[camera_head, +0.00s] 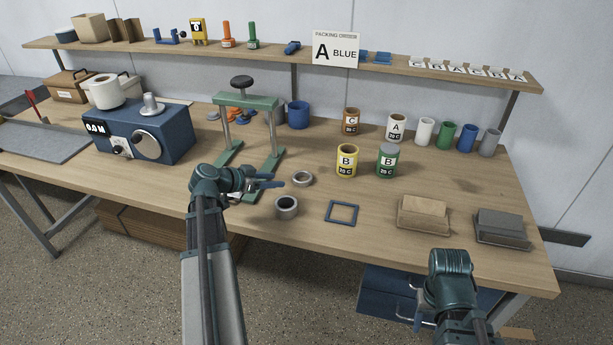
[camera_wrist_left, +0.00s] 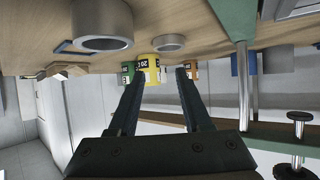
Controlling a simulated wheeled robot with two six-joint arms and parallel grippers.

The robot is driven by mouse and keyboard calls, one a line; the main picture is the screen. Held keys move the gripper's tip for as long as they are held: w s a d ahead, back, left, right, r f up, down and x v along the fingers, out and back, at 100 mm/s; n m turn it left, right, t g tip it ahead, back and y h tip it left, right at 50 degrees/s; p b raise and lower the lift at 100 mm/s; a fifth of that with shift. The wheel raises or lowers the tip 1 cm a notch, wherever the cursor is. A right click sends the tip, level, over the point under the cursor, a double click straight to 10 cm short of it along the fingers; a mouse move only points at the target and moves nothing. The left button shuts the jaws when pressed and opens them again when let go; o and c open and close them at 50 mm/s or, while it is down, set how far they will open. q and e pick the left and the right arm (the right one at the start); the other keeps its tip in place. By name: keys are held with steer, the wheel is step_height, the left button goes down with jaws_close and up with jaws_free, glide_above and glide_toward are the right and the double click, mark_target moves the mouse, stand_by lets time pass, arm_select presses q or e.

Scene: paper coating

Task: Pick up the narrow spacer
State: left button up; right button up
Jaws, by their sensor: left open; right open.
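Two grey rings lie on the bench. The lower, thinner one, which looks like the narrow spacer (camera_head: 302,184), is behind the taller ring (camera_head: 287,215). In the left wrist view, which is upside down, the narrow spacer (camera_wrist_left: 168,48) appears between and beyond my fingers, and the taller ring (camera_wrist_left: 102,45) is to the left. My left gripper (camera_head: 272,182) is open and empty, just left of the narrow spacer; its fingers (camera_wrist_left: 158,76) point toward it without touching. My right gripper (camera_head: 422,318) is open and empty in front of the bench edge.
A green press frame (camera_head: 250,101) stands close behind my left gripper. Yellow (camera_head: 347,162) and green (camera_head: 387,162) B cans stand right of the rings. A blue square frame (camera_head: 342,221) lies at the front. Bare wood surrounds the rings' right side.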

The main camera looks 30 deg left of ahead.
mark_target(304, 182)
arm_select(q)
steer(key=shift+w+d+f, duration=0.15)
steer(key=shift+w+f, duration=0.1)
steer(key=shift+w, duration=0.05)
steer(key=b+x, duration=0.4)
steer(key=x, duration=0.3)
steer(key=shift+w+d+f, duration=0.1)
steer(key=shift+w+d, duration=0.1)
steer(key=shift+w, duration=0.15)
steer(key=x, duration=0.1)
steer(key=b+x, duration=0.1)
steer(key=x, duration=0.1)
steer(key=b+x, duration=0.1)
steer(key=x, duration=0.1)
steer(key=shift+d, duration=0.3)
jaws_close()
